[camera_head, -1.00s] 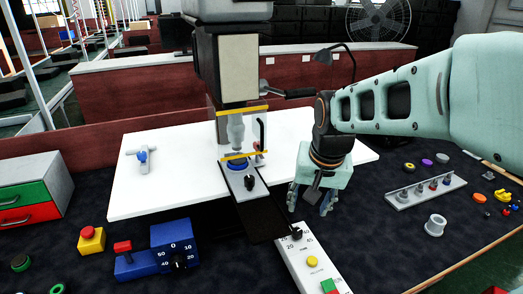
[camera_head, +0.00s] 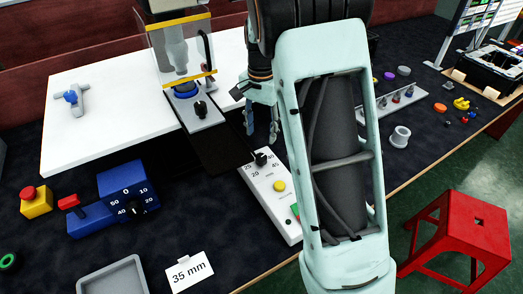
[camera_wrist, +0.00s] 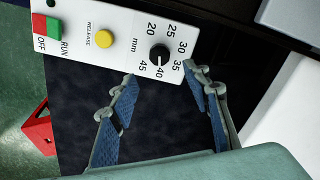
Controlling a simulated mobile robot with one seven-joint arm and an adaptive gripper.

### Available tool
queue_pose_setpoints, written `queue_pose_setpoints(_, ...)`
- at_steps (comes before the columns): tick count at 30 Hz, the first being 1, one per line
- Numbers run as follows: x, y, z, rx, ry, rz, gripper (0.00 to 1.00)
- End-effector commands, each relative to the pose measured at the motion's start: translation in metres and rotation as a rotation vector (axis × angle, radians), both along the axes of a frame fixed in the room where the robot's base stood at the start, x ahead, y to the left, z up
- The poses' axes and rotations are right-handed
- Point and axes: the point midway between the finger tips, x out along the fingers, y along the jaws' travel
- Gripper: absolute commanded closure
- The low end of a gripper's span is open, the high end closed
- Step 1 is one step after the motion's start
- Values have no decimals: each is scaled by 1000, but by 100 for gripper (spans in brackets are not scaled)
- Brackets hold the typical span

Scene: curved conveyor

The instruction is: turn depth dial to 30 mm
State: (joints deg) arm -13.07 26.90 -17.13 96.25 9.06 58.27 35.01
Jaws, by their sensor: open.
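A white control panel (camera_head: 262,180) lies on the dark table and carries a black dial knob (camera_head: 261,159). In the wrist view, the knob (camera_wrist: 160,53) sits among the numbers 20 to 45, marked mm. A small light mark on the knob appears to point towards 40. My gripper (camera_head: 262,125) is open and empty just beyond the panel's dial end in the head view, partly hidden by my arm. In the wrist view, the spread blue-padded fingertips of my gripper (camera_wrist: 160,75) lie either side of the knob in the picture, apart from it.
The panel also has a yellow release button (camera_wrist: 104,39) and a green-and-red run/off switch (camera_wrist: 46,29). A press stands over a metal plate (camera_head: 203,115) beside the panel. A blue unit (camera_head: 118,190) has another numbered dial. A card (camera_head: 190,271) reads 35 mm.

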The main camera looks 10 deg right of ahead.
Motion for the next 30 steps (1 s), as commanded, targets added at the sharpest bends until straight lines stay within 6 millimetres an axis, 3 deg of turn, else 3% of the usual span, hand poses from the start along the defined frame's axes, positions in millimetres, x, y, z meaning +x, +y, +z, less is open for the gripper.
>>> queue_pose_setpoints(9,-1,0,-59,-1,3,2,56)
queue_pose_setpoints(15,-1,0,-88,0,1,1,56)
queue_pose_setpoints(28,-1,0,-99,0,-1,2,56)
queue_pose_setpoints(30,-1,0,-99,0,-1,2,61)
